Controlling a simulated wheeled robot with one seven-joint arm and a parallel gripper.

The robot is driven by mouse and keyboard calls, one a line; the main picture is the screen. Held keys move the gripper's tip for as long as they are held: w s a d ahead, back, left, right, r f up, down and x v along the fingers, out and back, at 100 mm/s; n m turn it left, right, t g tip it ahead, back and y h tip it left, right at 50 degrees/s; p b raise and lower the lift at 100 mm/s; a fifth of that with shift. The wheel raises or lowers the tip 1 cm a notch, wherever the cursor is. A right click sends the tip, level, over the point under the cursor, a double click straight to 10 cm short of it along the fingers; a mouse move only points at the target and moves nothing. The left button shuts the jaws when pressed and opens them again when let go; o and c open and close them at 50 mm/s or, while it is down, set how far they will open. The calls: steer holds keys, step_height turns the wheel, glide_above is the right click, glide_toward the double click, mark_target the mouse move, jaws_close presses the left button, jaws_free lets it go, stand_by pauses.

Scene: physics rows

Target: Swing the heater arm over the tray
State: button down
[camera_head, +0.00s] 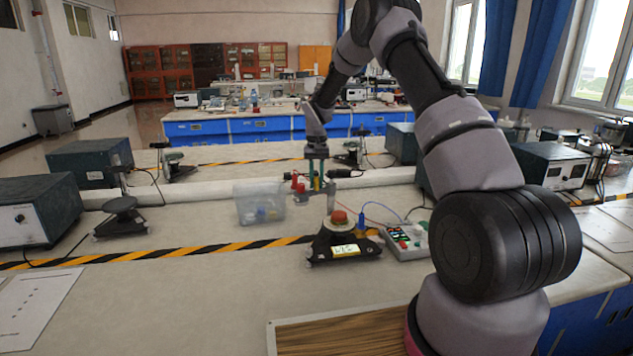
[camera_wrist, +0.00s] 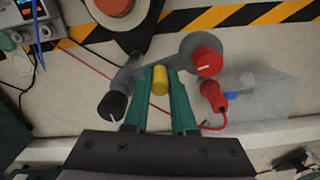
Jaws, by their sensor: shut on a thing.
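My gripper (camera_head: 316,182) points down above the bench, and its green fingers are shut on a small yellow post (camera_wrist: 160,80). The post stands on a grey arm (camera_wrist: 186,57), which has a red knob (camera_wrist: 207,61) at one end and a black knob (camera_wrist: 112,105) at the other. In the head view the fingers hide much of this arm; a grey cylinder (camera_head: 331,199) hangs at its right. A dark stand (camera_head: 337,242) with a round red top (camera_head: 338,217) is just in front. I cannot tell which part is the tray.
A translucent bin (camera_head: 247,207) with small things in it stands left of my gripper. A box with leads (camera_head: 408,241) sits right of the stand. Striped tape (camera_head: 225,248) crosses the bench. Bare bench (camera_head: 190,300) lies at the front left.

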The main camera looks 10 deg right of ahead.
steer(key=shift+s+n, duration=0.15)
steer(key=shift+n, duration=0.25)
steer(key=shift+s+d+n, duration=0.6)
steer(key=shift+n, duration=1.1)
steer(key=shift+s+d+n, duration=0.55)
steer(key=shift+d+n, duration=0.05)
steer(key=shift+n, duration=1.1)
steer(key=shift+s+d+n, duration=0.6)
steer(key=shift+n, duration=1.1)
steer(key=shift+s+d+n, duration=0.1)
steer(key=shift+d+n, duration=0.35)
steer(key=shift+n, duration=0.45)
steer(key=shift+s+d+n, duration=0.1)
steer(key=shift+d+n, duration=0.3)
steer(key=shift+n, duration=0.5)
steer(key=shift+d+n, duration=0.2)
steer(key=shift+n, duration=0.1)
steer(key=c, duration=0.7)
jaws_free()
